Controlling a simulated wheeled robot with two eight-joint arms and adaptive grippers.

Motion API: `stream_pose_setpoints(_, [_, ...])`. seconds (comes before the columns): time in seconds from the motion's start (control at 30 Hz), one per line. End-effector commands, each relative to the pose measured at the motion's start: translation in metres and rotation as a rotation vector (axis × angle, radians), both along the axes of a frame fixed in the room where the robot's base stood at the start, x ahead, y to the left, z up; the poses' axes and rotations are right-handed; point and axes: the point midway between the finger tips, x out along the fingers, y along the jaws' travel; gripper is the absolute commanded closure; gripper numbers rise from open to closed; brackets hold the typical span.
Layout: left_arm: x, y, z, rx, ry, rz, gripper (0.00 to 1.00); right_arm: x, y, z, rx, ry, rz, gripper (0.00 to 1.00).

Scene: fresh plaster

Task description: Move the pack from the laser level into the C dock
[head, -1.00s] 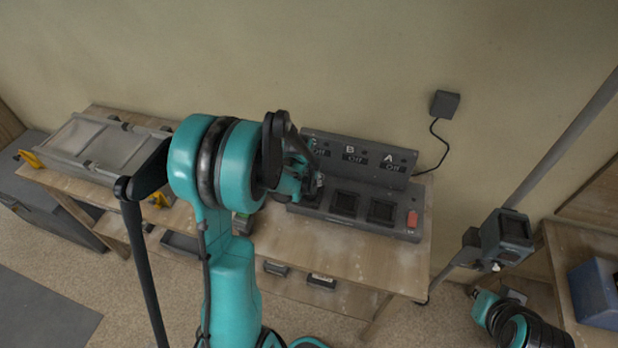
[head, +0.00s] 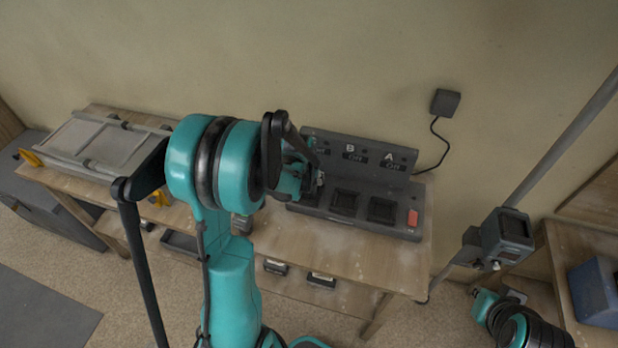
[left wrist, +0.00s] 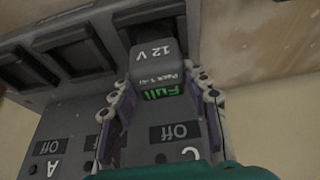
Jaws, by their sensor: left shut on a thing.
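The pack (left wrist: 157,68) is a dark grey block marked "12 V" with a green "Full" readout, in the left wrist view. My left gripper (left wrist: 160,84) is shut on it, one finger on each side. The pack is at the C dock (left wrist: 186,15), its far end at the bay; I cannot tell how deep it sits. The panel by C reads "Off". In the head view my left arm hides the pack and most of this dock. The laser level (head: 507,234) is a grey unit on a pole at right. My right gripper (head: 482,294) is below it; its fingers are unclear.
The charger (head: 382,234) has bays A (head: 382,210) and B (head: 344,202), both empty, and an orange-red block at its right end. It stands on a wooden bench (head: 350,262).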

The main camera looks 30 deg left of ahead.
Motion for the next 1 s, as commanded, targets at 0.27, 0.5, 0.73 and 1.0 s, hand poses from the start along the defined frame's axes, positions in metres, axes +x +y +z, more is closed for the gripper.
stream_pose_setpoints(0.27, [0.0001,0.0,-0.0004,0.0,0.0,0.0,0.95,0.0,0.0,-0.0015,0.0,0.0,0.0,1.0])
stream_pose_setpoints(0.5, [0.0002,0.0,0.0001,0.0,0.0,0.0,0.95,0.0,0.0,-0.0033,0.0,0.0,0.0,1.0])
stream_pose_setpoints(0.73, [0.0002,0.0001,-0.0006,0.0,0.0,0.0,0.95,0.0,0.0,-0.0039,0.0,0.0,0.0,1.0])
stream_pose_setpoints(1.0, [0.0002,0.0,-0.006,0.0,0.0,0.0,0.95,0.0,0.0,-0.0089,0.0,0.0,0.0,1.0])
